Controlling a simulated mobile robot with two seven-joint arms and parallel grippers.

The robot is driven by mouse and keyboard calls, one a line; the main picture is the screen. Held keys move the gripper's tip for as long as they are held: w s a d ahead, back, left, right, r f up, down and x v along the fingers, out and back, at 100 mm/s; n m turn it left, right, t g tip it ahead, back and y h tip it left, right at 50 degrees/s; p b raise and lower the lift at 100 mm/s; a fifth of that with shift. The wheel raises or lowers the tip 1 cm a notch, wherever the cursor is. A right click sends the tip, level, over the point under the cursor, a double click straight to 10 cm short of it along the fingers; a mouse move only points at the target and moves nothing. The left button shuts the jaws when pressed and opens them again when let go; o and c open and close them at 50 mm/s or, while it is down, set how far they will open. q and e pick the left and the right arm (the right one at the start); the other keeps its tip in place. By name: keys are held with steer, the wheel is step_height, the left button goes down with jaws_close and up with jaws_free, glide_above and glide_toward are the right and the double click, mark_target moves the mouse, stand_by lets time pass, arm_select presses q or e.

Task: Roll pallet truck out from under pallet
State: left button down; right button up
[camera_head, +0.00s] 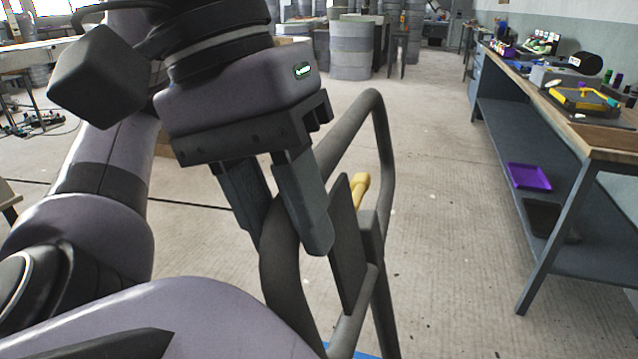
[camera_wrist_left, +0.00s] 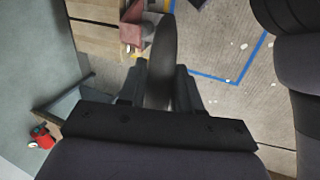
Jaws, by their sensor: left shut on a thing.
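The pallet truck's dark grey loop handle (camera_head: 378,130) stands upright in front of me, with a small yellow lever (camera_head: 360,190) inside the loop. My left gripper (camera_head: 285,235) is shut on the left side of this loop, one finger on either side of the bar. In the left wrist view the handle bar (camera_wrist_left: 160,65) passes between the fingers of the gripper (camera_wrist_left: 160,85). A wooden slatted surface (camera_wrist_left: 95,40), perhaps the pallet, shows beyond the handle beside a reddish part (camera_wrist_left: 131,33). The forks are hidden. My right gripper is out of view.
A long workbench (camera_head: 540,115) with tools and a purple tray (camera_head: 528,176) on its lower shelf runs along the right. Grey round stacks (camera_head: 350,48) stand at the back. Bare floor (camera_head: 450,200) lies between handle and bench. A blue line (camera_wrist_left: 250,65) marks the floor.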

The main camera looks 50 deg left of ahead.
arm_select(q)
steer(key=shift+f, duration=0.1)
